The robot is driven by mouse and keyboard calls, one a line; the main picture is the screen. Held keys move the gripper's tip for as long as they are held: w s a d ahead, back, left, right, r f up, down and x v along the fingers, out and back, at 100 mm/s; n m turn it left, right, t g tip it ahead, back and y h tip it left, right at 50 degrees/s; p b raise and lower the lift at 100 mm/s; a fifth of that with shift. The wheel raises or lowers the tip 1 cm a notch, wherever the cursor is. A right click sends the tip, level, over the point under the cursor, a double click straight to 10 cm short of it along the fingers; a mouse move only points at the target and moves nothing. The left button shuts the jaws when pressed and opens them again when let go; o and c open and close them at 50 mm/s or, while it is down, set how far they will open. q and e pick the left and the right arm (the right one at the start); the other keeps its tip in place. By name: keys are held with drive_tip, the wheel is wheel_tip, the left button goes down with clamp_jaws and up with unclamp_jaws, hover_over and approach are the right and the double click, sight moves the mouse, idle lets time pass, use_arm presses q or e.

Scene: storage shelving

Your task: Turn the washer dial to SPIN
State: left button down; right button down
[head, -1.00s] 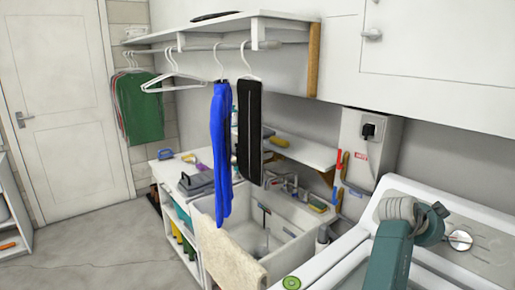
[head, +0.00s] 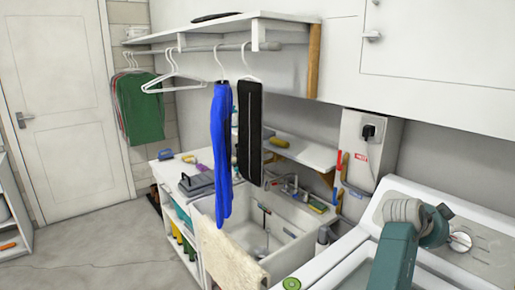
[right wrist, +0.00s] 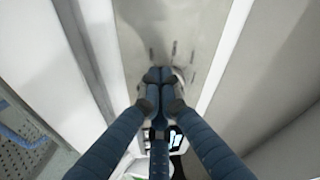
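The washer (head: 345,262) stands at the right of the head view, with a sloping white control panel. Its round pale dial (head: 460,242) shows a small red mark on its face. The lettering is too small to read, so I cannot tell which setting it points at. My right arm reaches over the washer to the panel, its wrist just left of the dial; its fingers are not clear there. In the right wrist view my right gripper (right wrist: 159,76) has its dark blue fingertips together against or just before the panel (right wrist: 180,25). They hide what lies behind them. My left gripper is out of view.
A sink (head: 290,255) with a beige towel (head: 232,258) over its front stands left of the washer. A wall box (head: 366,148) is behind. Blue and black garments hang above the sink. The floor (head: 100,250) at left is clear.

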drive_tip(key=shift+s+d+f+b, duration=0.1)
drive_tip(key=shift+s+f+b, duration=0.1)
drive_tip(key=shift+s+b, duration=0.15)
idle(0.8)
drive_tip(key=shift+a+f, duration=0.15)
drive_tip(key=shift+a, duration=0.05)
drive_tip(key=p+v, duration=0.1)
drive_tip(key=v, duration=0.1)
drive_tip(key=p+v, duration=0.1)
drive_tip(key=v, duration=0.1)
drive_tip(key=p+v, duration=0.1)
drive_tip(key=v, duration=0.1)
drive_tip(key=shift+s+d+r, duration=0.25)
drive_tip(key=shift+d, duration=0.1)
